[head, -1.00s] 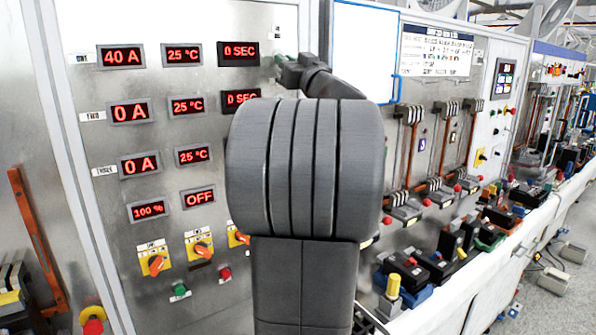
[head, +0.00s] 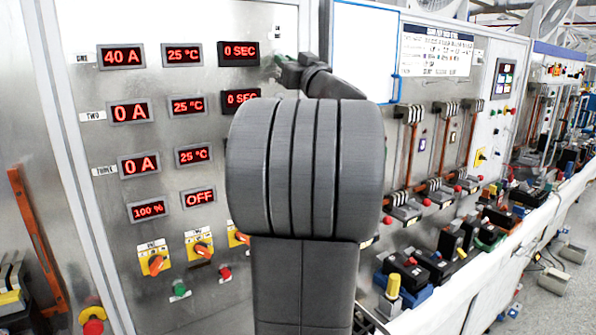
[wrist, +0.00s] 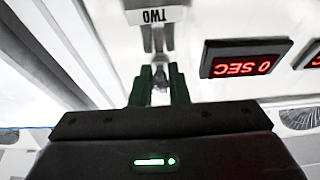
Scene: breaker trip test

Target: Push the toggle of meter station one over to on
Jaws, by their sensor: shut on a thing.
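My gripper (head: 278,61) reaches the steel panel just right of the top-row 0 SEC display (head: 238,53) in the head view. In the wrist view its green fingers (wrist: 158,84) are shut on a small metal toggle (wrist: 160,76), mostly hidden between them. The toggle's on or off position cannot be told. The top row, with a 40 A display (head: 121,57), has a label too small to read surely.
Rows of red-digit displays, including an OFF display (head: 198,197), cover the panel. Orange rotary knobs (head: 155,264) and push buttons sit lower. My arm hides the panel's middle right. A blue-edged board (head: 362,50) and benches with breakers stand to the right.

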